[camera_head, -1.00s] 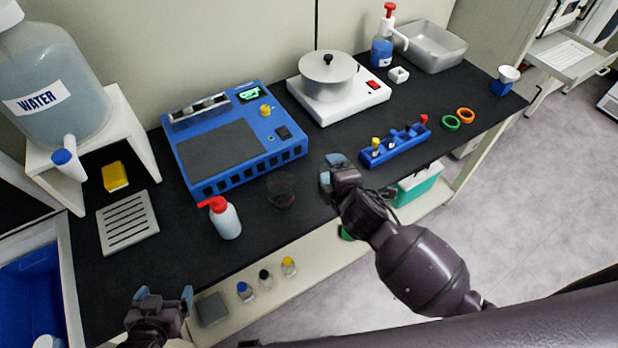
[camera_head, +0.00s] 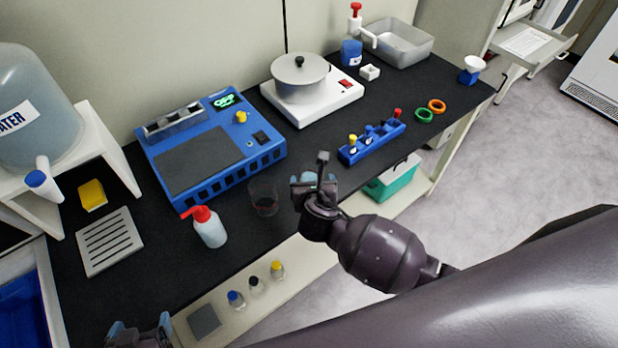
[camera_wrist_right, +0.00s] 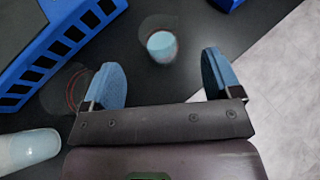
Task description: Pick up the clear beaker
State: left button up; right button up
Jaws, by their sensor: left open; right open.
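A clear beaker (camera_head: 263,195) with a faint reddish line stands on the black bench, between the blue machine and my right gripper (camera_head: 313,182). In the right wrist view this see-through vessel (camera_wrist_right: 62,92) is partly hidden behind the left finger. My right gripper is open and empty, just right of it; its blue fingers (camera_wrist_right: 161,82) are spread. Ahead between the fingers in that view is another clear round vessel (camera_wrist_right: 160,40) with a pale blue disc inside. In the head view it is mostly hidden by the gripper. My left gripper (camera_head: 141,328) is open and low at the bottom edge.
A white squeeze bottle (camera_head: 209,228) with a red top stands left of the beaker. The blue machine (camera_head: 205,155) is behind. A blue vial rack (camera_head: 372,142) lies to the right. Small capped bottles (camera_head: 256,284) sit on the lower ledge in front.

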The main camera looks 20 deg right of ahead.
aim_at(309, 167)
jog(key=shift+x, duration=4.35)
jog(key=shift+a, duration=0.2)
jog(key=c, duration=1.1)
